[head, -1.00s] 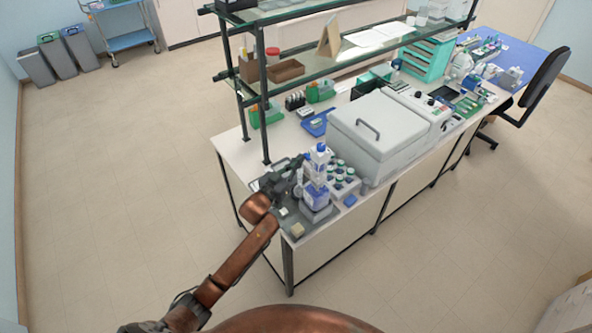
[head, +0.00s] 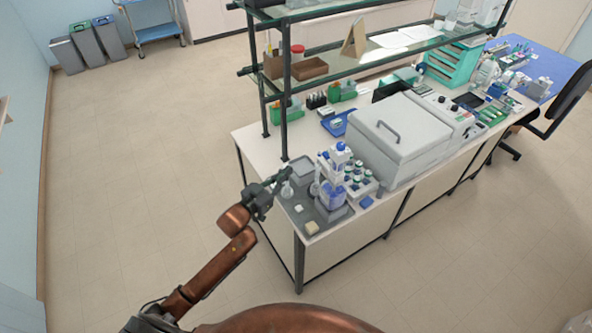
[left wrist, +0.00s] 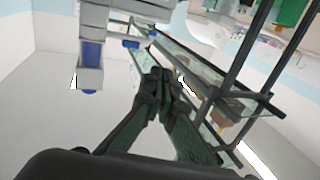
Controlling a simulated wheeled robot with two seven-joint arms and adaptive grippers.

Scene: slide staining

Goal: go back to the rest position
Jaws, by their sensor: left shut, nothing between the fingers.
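My left gripper (head: 280,183) is at the left end of the lab bench (head: 262,138), beside the grey tray (head: 297,212). In the left wrist view its dark fingers (left wrist: 160,82) are together with nothing between them. In the head view a blue-capped white bottle (head: 338,160) stands on the tray to the right of the gripper, with a gap between them. A small clear flask (head: 287,190) is close to the fingertips; I cannot tell whether they touch. My right gripper is in neither view.
A rack of dark-capped bottles (head: 360,182) and a large grey lidded bath (head: 398,145) stand to the right. A two-level glass shelf (head: 385,53) on dark posts rises behind. The floor (head: 130,160) left of the bench is clear.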

